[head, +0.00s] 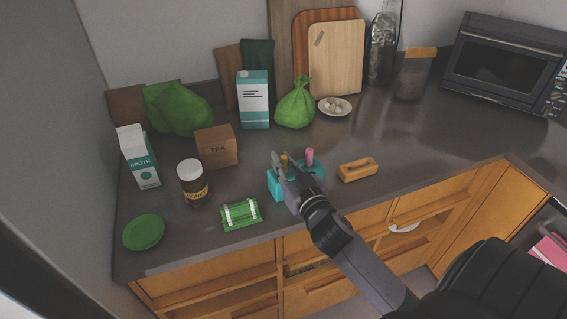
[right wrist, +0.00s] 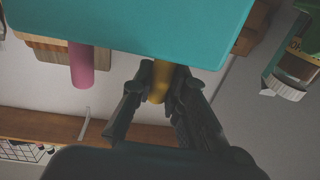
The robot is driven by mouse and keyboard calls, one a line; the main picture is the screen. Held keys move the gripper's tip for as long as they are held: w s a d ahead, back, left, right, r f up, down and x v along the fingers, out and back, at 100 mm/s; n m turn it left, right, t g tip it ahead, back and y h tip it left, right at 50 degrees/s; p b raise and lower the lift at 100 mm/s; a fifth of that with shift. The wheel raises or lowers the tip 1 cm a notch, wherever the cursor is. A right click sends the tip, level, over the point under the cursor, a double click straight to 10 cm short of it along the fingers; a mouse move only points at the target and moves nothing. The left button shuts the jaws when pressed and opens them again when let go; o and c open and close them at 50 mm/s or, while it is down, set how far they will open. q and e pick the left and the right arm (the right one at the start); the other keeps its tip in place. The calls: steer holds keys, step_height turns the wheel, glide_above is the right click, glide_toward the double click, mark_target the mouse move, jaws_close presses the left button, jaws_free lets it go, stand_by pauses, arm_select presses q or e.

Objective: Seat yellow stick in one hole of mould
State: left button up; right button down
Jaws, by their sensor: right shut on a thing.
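The teal mould (head: 277,187) stands on the dark counter near its front edge, partly hidden behind my right gripper (head: 283,163). A pink stick (head: 309,156) stands upright in the mould's right part. The right gripper is shut on the yellow stick (head: 285,158), over the mould's left part. In the right wrist view the mould (right wrist: 140,25) fills the top, the pink stick (right wrist: 81,65) juts from it, and the yellow stick (right wrist: 160,82) is between the fingers. The yellow stick's far end is hidden by the mould; I cannot tell how deep it sits. My left gripper is not in view.
A wooden block-like item (head: 358,170) lies right of the mould; a green-and-white packet (head: 241,214) lies left. A dark jar (head: 193,184), tea box (head: 217,147), broth carton (head: 138,158) and green plate (head: 144,232) stand farther left.

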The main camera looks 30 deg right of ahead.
steer(key=shift+f, duration=0.2)
steer(key=c, duration=1.6)
jaws_free()
steer(key=shift+r, duration=0.1)
steer(key=shift+s+r, duration=0.1)
steer(key=shift+r, duration=0.05)
steer(key=shift+s+a+b, duration=0.3)
steer(key=shift+s+b, duration=0.15)
steer(key=shift+s, duration=1.5)
steer(key=shift+s+a+b, duration=0.3)
steer(key=shift+s+b, duration=0.2)
steer(key=shift+s, duration=1.5)
steer(key=shift+s+a+b, duration=0.3)
steer(key=shift+s+b, duration=0.15)
steer(key=shift+s, duration=1.5)
